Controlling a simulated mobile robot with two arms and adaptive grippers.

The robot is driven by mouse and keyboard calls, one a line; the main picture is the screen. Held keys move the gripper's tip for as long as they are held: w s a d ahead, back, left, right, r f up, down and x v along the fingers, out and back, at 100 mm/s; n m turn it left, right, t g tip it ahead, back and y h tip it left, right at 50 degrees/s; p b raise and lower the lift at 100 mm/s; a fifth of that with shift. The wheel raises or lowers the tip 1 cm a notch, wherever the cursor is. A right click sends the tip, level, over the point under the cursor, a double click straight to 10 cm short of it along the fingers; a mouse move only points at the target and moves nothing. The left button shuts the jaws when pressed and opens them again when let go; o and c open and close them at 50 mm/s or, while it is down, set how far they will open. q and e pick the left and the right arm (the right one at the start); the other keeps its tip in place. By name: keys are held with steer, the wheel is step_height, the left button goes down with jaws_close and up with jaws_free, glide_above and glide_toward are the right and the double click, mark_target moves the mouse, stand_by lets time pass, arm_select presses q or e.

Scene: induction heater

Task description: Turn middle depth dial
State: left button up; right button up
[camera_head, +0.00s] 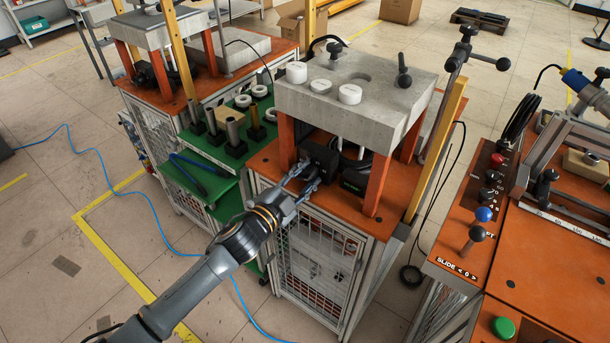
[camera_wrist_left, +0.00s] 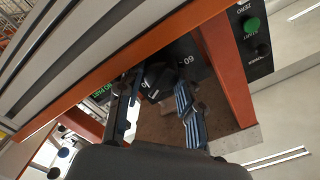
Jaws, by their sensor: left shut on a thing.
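My left gripper (camera_head: 303,180) reaches in from the lower left to a black control box (camera_head: 320,156) under the grey slab. In the left wrist view, a black dial (camera_wrist_left: 157,78) with white numbers beside it sits between the two fingers of the left gripper (camera_wrist_left: 160,92). The fingers are closed on its sides. Part of the dial is hidden by the fingers and by the dark wrist housing. In the head view the dial is hidden behind the gripper. My right gripper is not in view.
A green button (camera_wrist_left: 252,25) is near an orange post (camera_wrist_left: 226,70) in the wrist view.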

arm_select(q)
steer(key=shift+m, duration=0.6)
steer(key=o, duration=1.2)
steer(key=shift+c, duration=0.2)
steer(key=shift+f, duration=0.1)
steer(key=shift+s, duration=0.1)
steer(key=shift+s+a+f, duration=0.15)
steer(key=shift+s+a, duration=0.05)
steer(key=shift+s, duration=0.05)
steer(key=v, duration=0.7)
steer(key=shift+r, duration=0.35)
steer(key=shift+a, duration=0.15)
